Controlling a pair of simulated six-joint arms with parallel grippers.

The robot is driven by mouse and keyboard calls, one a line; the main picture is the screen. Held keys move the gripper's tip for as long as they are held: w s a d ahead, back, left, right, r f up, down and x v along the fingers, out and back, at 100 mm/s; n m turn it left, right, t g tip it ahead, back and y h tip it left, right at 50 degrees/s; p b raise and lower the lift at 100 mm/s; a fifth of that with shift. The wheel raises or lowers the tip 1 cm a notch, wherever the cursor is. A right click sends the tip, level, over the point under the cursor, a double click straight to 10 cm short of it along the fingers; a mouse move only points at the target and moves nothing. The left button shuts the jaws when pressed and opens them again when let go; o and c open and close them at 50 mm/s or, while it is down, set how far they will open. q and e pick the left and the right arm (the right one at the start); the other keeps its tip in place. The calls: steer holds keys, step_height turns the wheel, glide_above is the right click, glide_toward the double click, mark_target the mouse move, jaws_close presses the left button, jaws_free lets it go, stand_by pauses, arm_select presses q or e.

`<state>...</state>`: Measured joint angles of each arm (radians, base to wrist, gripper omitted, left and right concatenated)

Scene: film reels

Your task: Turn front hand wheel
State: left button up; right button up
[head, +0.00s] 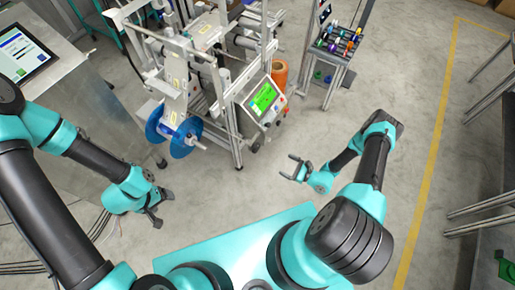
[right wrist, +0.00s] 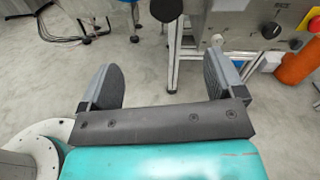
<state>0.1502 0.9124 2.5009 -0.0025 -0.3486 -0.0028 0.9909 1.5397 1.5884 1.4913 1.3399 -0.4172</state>
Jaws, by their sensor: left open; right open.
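A grey-framed film machine (head: 236,122) stands ahead, with blue reel discs (head: 186,138) low on its left front side. I cannot clearly pick out the front hand wheel. A dark rounded knob-like part (right wrist: 167,9) shows at the top edge of the right wrist view, beyond my fingers, and may be it. My right gripper (head: 291,168) is open and empty, in front of the machine and apart from it. Its two fingers (right wrist: 158,68) show spread in the right wrist view. My left gripper (head: 161,208) is open and empty at lower left, below the blue discs.
A control panel with a green screen (head: 264,99) is on the machine's right side, with an orange roll (head: 279,74) behind it. A rack of coloured spools (head: 338,40) stands further right. A metal cabinet (head: 85,125) with a tablet is at left. Floor between grippers and machine is clear.

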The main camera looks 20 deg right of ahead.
mark_target(258, 148)
steer(key=shift+w+d+f+t, duration=0.1)
steer(key=shift+d+t, duration=0.2)
steer(key=shift+a, duration=0.1)
steer(key=x, duration=1.7)
steer(key=shift+w+f, duration=0.15)
steer(key=shift+w, duration=0.1)
steer(key=c, duration=0.9)
